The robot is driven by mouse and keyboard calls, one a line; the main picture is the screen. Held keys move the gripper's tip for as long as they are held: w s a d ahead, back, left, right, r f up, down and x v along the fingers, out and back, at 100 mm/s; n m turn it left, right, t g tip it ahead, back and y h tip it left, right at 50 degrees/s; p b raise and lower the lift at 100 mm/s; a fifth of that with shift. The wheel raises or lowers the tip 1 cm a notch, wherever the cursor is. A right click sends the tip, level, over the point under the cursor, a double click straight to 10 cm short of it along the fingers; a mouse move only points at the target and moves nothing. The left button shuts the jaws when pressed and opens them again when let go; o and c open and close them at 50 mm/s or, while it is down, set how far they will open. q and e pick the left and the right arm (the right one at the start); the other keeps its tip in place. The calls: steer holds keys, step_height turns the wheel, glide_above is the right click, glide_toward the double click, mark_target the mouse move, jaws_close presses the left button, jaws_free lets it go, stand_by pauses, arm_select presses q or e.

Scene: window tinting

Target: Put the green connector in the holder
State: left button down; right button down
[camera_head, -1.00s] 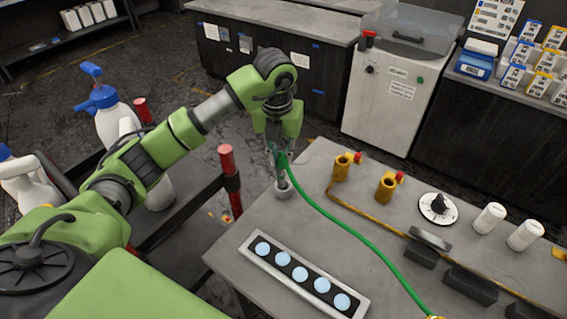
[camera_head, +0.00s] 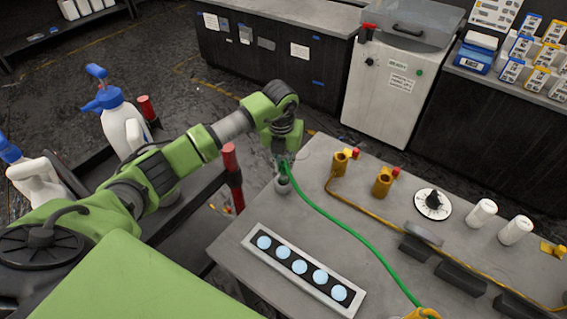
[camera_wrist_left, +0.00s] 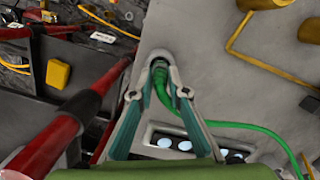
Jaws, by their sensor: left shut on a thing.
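My left gripper (camera_head: 281,165) is shut on the green connector (camera_wrist_left: 161,84) at the end of a green hose (camera_head: 345,224). It is at the table's far left corner. My right gripper is not in view.
The grey table (camera_head: 228,246) carries a tray (camera_head: 250,253) of light-blue discs, two yellow fittings (camera_head: 341,163) (camera_head: 382,181), a black dial (camera_head: 433,203) and white cylinders (camera_head: 481,213). A red post (camera_head: 229,157) and white spray bottle (camera_head: 118,125) stand left of the table.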

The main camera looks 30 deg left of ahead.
arm_select(q)
steer(key=c, duration=2.4)
jaws_free()
steer(key=shift+f, duration=0.2)
steer(key=o, duration=0.4)
steer(key=shift+o, duration=0.2)
steer(key=shift+r, duration=0.15)
steer(key=shift+r, duration=0.2)
step_height(320, 180, up, 12)
steer(key=s+b, duration=0.1)
steer(key=b, duration=0.2)
steer(key=shift+s+d+f, duration=0.15)
steer(key=shift+s, duration=0.05)
